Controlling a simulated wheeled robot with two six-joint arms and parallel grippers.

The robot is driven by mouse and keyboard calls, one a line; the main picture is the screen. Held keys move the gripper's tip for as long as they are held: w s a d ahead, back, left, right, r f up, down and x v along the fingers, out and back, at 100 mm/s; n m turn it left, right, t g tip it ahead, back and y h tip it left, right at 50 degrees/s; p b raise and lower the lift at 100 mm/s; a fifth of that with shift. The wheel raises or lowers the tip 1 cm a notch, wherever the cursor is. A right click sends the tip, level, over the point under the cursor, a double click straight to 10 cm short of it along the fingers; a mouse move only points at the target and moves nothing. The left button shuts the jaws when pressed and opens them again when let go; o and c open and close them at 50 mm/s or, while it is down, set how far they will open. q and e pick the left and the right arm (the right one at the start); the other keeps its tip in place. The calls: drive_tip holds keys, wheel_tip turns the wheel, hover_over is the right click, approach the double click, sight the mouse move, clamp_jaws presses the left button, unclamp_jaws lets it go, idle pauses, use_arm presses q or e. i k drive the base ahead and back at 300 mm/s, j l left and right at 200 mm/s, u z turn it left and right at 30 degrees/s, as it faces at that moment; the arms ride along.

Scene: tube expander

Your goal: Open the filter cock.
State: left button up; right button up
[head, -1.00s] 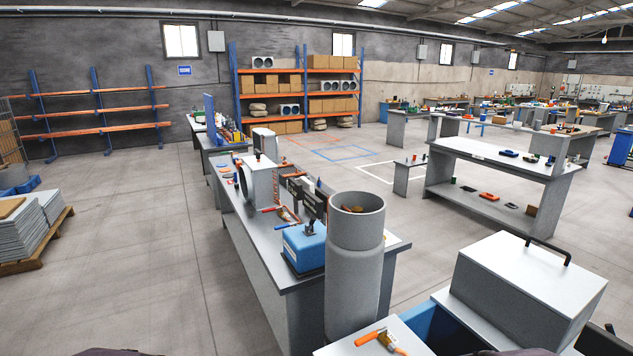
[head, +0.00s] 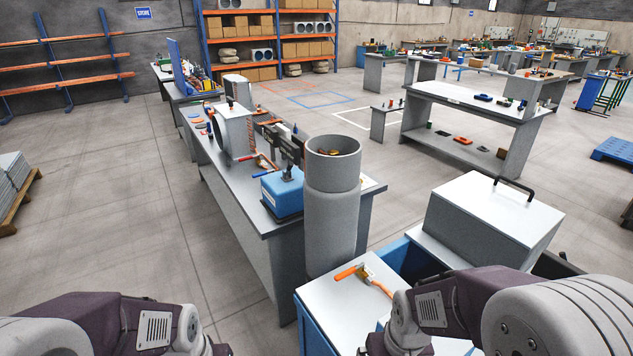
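No part is clearly marked as the filter cock. A small brass-coloured fitting with an orange handle (head: 350,272) lies on the near light-topped bench (head: 335,300), low in the middle of the head view, and it may be the cock. Whether it is open or closed cannot be told. My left arm shows at the bottom left and my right arm at the bottom right, close to the fitting in the picture. Both grippers are outside the picture.
A tall grey cylinder (head: 331,215) stands just behind the bench. A grey box with a black handle (head: 490,225) is to its right. A long table (head: 240,215) with a blue machine (head: 281,192) runs away behind.

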sight(346, 274)
drive_tip(key=i+j+z, duration=0.1)
drive_tip(key=i+j, duration=0.15)
drive_tip(key=i+j+z, duration=0.1)
drive_tip(key=j, duration=0.25)
drive_tip(key=i+j+z, duration=0.15)
drive_tip(key=i+j, duration=0.15)
drive_tip(key=i+j+z, duration=0.1)
drive_tip(key=j, duration=0.3)
drive_tip(key=i, duration=0.1)
